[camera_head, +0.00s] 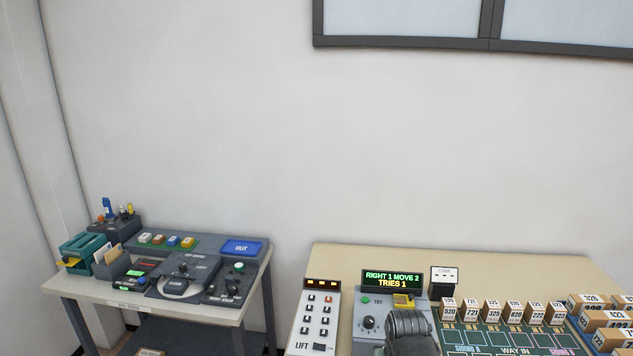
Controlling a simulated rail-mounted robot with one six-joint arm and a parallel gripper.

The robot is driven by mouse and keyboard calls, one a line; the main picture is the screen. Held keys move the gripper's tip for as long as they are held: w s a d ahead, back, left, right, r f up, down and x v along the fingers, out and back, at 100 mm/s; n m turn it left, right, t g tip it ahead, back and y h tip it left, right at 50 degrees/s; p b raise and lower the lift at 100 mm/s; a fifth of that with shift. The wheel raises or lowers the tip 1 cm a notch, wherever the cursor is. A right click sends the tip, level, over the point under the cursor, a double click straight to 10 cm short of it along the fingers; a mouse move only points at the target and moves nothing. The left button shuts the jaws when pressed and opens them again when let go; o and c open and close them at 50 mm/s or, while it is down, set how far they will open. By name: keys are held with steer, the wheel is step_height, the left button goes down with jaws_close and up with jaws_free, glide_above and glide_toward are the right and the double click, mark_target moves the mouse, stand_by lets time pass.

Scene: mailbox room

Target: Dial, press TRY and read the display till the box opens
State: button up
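The code box (369,335) stands on the right-hand beige table. Its display (392,281) reads "RIGHT 1 MOVE 2" in green and "TRIES 1" in yellow. Below the display on the left are a green button (365,300), with small lettering that looks like "TRY", and a dark round dial (370,323). A yellow part (403,300) is at the right of the panel. A dark grey rounded part of my arm, perhaps my gripper (410,327), hides the lower right of the box. No fingertips can be made out, nor any contact with the box.
A card marked "CODE" (444,276) with dashes stands behind right. A white lift keypad (315,318) is close on the left. A green sorting board (500,335) with numbered parcels (491,310) lies right. The left table (120,294) holds trays and a control console.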

steer(key=shift+w+a, duration=0.1)
steer(key=shift+w, duration=0.2)
jaws_close()
stand_by(1.4)
